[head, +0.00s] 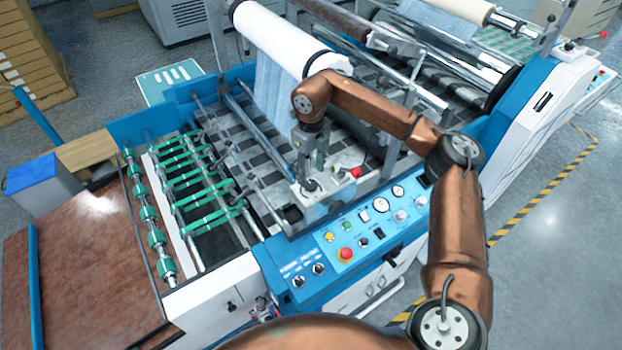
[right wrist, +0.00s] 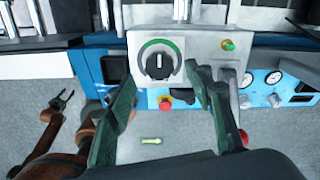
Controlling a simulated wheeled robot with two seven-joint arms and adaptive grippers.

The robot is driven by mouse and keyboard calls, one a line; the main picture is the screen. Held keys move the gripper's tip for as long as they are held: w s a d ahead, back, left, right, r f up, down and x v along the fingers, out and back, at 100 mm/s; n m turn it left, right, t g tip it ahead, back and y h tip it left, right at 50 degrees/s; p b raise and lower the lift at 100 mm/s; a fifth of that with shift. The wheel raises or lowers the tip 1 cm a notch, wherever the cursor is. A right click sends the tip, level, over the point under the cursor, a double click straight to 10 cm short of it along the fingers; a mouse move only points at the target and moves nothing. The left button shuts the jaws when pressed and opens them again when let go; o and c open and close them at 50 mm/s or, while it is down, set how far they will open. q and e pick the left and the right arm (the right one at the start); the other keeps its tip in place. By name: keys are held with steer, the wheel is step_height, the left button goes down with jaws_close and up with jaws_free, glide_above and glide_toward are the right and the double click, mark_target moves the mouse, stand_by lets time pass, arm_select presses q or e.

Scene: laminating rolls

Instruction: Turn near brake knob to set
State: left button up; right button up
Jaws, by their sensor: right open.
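The brake knob (right wrist: 160,63) is black with a pale pointer mark, upright in the right wrist view. A green arc curves around its top on a white plate (right wrist: 177,78). My right gripper (right wrist: 160,92) is open, its two dark green fingers to the left and right of the knob's lower side. I cannot tell whether they touch the plate. In the head view my right gripper (head: 309,178) points down at the white box (head: 340,190) on the machine. My left gripper (right wrist: 57,106) shows small at the left of the right wrist view; its jaw opening is unclear.
A red button (right wrist: 165,103) sits below the plate and a green button (right wrist: 228,44) to its right. The blue control panel (head: 330,243) has gauges, knobs and a red button (head: 346,254).

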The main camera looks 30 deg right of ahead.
mark_target(311, 184)
step_height(311, 184, up, 8)
steer(key=shift+f, duration=0.15)
stand_by(0.6)
